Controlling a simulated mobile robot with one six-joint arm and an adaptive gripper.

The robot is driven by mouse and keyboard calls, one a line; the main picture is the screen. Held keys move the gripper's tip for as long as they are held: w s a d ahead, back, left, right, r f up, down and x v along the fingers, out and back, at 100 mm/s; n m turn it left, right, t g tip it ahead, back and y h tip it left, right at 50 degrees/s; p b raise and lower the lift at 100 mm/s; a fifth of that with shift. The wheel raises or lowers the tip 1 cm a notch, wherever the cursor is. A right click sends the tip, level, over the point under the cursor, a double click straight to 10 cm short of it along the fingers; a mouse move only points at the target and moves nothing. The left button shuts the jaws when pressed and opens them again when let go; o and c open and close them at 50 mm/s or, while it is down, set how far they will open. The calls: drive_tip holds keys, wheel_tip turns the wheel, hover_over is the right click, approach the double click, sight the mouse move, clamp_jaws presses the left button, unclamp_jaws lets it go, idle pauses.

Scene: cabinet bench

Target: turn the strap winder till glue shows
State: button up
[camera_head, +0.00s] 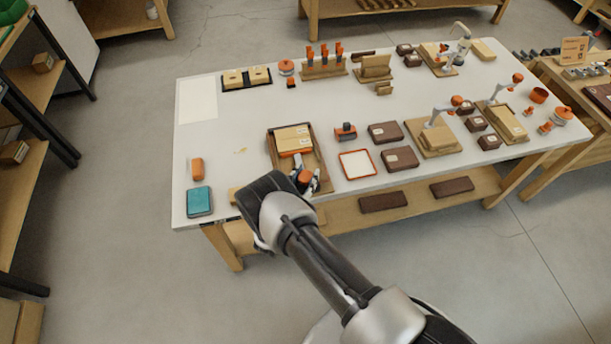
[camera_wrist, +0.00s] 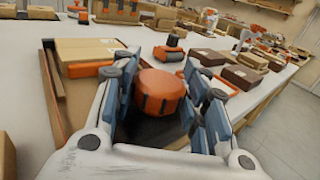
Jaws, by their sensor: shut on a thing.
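The strap winder, a round orange knob with dark grips (camera_wrist: 160,92), sits between the fingers of my gripper (camera_wrist: 162,100) in the wrist view. My gripper is shut on it, with blue-grey pads on both sides. In the head view the orange knob (camera_head: 305,177) shows at the near end of a brown wooden tray (camera_head: 272,152), partly covered by my gripper (camera_head: 308,182). A light wooden box (camera_head: 292,137) with an orange band (camera_head: 296,152) lies in the tray beyond the knob. I cannot make out any glue at its joints.
A white-topped, orange-rimmed tray (camera_head: 357,164) lies just right of the wooden tray, with dark brown boxes (camera_head: 400,158) beyond. A teal case (camera_head: 199,201) and an orange piece (camera_head: 197,169) lie to the left. The table's left middle is mostly clear.

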drive_tip(key=h+b, duration=0.1)
drive_tip(key=b, duration=0.1)
drive_tip(key=m+h+b, duration=0.1)
drive_tip(key=shift+w+a+f+g+b, duration=0.1)
drive_tip(key=shift+f+g+b, duration=0.15)
drive_tip(key=shift+g+b, duration=0.15)
drive_tip(key=m+g+h+b, duration=0.1)
drive_tip(key=m+h+b, duration=0.1)
drive_tip(key=b, duration=0.2)
drive_tip(key=shift+g, duration=0.3)
drive_tip(key=m+g+h+b, duration=0.1)
drive_tip(key=h+b, duration=0.1)
drive_tip(key=b, duration=0.1)
drive_tip(key=shift+m+g+b, duration=0.3)
drive_tip(key=shift+m, duration=0.1)
drive_tip(key=shift+r+m+g+h+b, duration=0.2)
drive_tip(key=shift+m+g+h+b, duration=0.25)
drive_tip(key=shift+b, duration=0.25)
drive_tip(key=o, duration=1.1)
